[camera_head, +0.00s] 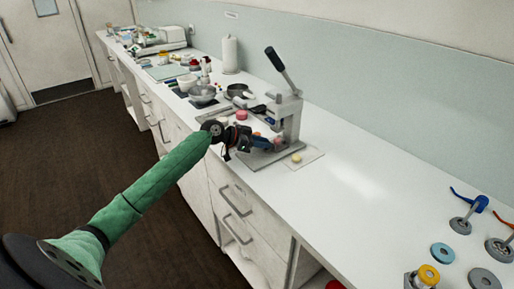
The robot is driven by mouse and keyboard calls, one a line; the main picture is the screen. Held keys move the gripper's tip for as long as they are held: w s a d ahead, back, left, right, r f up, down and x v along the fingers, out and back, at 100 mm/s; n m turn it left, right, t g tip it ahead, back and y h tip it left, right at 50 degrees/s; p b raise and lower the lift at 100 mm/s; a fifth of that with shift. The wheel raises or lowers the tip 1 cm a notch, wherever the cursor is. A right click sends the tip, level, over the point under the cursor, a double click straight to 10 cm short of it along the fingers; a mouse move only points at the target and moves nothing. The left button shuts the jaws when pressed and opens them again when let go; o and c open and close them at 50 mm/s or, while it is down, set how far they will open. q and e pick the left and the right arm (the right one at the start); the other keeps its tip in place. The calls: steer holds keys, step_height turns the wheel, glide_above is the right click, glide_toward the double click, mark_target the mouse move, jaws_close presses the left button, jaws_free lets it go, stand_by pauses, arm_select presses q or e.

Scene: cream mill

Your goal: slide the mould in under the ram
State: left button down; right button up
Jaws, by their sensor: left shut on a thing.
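A grey hand press (289,116) with a long dark-handled lever (281,66) stands on the white counter. My left gripper (264,143) reaches in from the left, low at the front of the press, near its base. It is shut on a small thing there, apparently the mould. The mould is mostly hidden by the fingers, and its exact place relative to the ram cannot be told. The ram is too small to make out clearly. My right gripper is not in view.
A pale round piece (296,158) lies on a light sheet in front of the press. Pink-red round pieces (241,115) lie behind my gripper. Bowls (202,94) and a paper roll (230,54) stand farther back. The counter right of the press is clear up to several tools (461,225).

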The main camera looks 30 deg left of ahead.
arm_select(q)
steer(key=shift+r, duration=0.15)
steer(key=shift+w, duration=0.1)
steer(key=c, duration=1.5)
jaws_free()
steer(key=shift+c, duration=0.2)
steer(key=shift+w, duration=0.1)
